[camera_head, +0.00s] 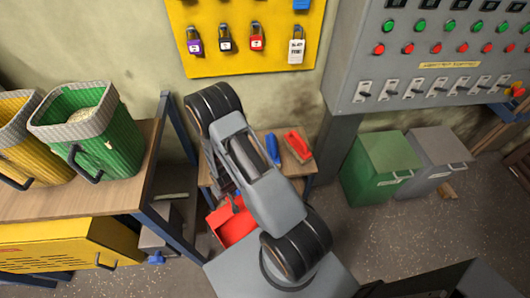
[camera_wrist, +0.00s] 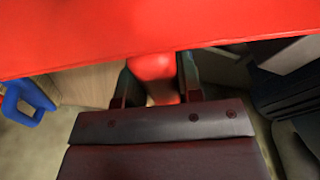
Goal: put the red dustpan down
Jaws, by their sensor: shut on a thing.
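The red dustpan (camera_head: 230,224) shows in the head view below a small wooden table, partly hidden by my arm. In the wrist view the dustpan's red pan (camera_wrist: 150,32) fills the top of the picture. My gripper (camera_wrist: 156,82) is shut on its red handle, with one dark finger on each side. In the head view my arm hides most of the gripper. I cannot tell whether the dustpan touches anything beneath it.
The small wooden table (camera_head: 307,166) bears a blue object (camera_head: 272,149) and another red object (camera_head: 298,145). A workbench (camera_head: 70,201) with green (camera_head: 112,150) and yellow buckets stands left. Green (camera_head: 383,168) and grey (camera_head: 440,155) bins stand right. Floor in front of the bins is clear.

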